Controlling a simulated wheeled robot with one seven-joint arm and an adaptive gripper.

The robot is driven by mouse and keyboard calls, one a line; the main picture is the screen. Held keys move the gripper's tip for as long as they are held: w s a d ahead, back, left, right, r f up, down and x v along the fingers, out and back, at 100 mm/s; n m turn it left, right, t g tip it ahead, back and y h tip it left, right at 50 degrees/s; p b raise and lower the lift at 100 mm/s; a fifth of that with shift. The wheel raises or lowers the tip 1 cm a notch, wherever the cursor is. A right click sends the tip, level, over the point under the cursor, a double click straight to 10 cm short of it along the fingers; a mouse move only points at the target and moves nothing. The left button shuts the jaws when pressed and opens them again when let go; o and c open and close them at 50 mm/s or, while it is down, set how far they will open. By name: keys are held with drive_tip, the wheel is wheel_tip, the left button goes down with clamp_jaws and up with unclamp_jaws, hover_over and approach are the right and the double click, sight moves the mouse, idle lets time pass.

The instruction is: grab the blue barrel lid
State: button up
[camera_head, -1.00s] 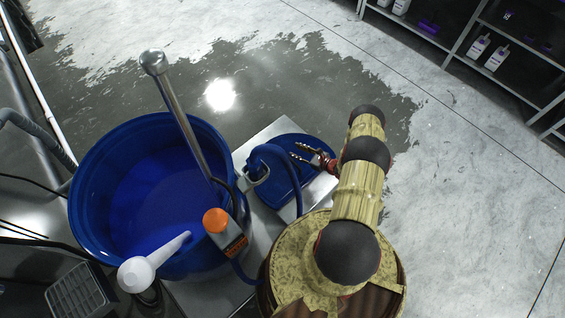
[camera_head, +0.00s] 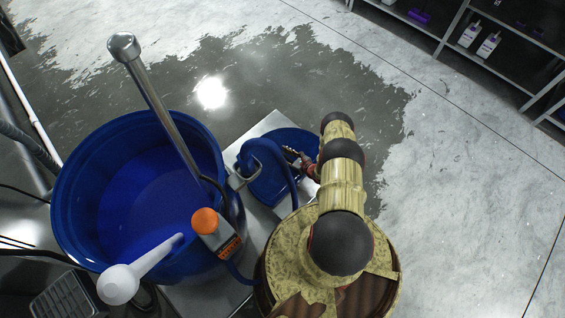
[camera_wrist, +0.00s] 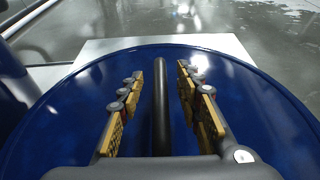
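The blue barrel lid (camera_head: 270,187) is a round, glossy blue disc on a pale metal surface, right of the big blue barrel. In the wrist view the lid (camera_wrist: 70,110) fills most of the picture. A dark straight bar (camera_wrist: 160,110), which looks like the lid's handle, runs up the middle. My gripper (camera_wrist: 160,74) is open, with yellow-padded fingers on either side of the bar and gaps on both sides. In the head view my gripper (camera_head: 296,158) is over the lid's right part. Whether the fingertips touch the lid cannot be told.
The open blue barrel (camera_head: 75,220) holds blue liquid, with a metal tube (camera_head: 160,100) rising from it. An orange-capped box (camera_head: 212,228) is on the barrel's rim. Floor beyond is clear; shelves (camera_head: 500,70) stand far right.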

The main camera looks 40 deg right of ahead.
drive_tip(key=shift+w+f, duration=0.1)
drive_tip(key=shift+w, duration=0.2)
drive_tip(key=shift+c, duration=0.9)
clamp_jaws()
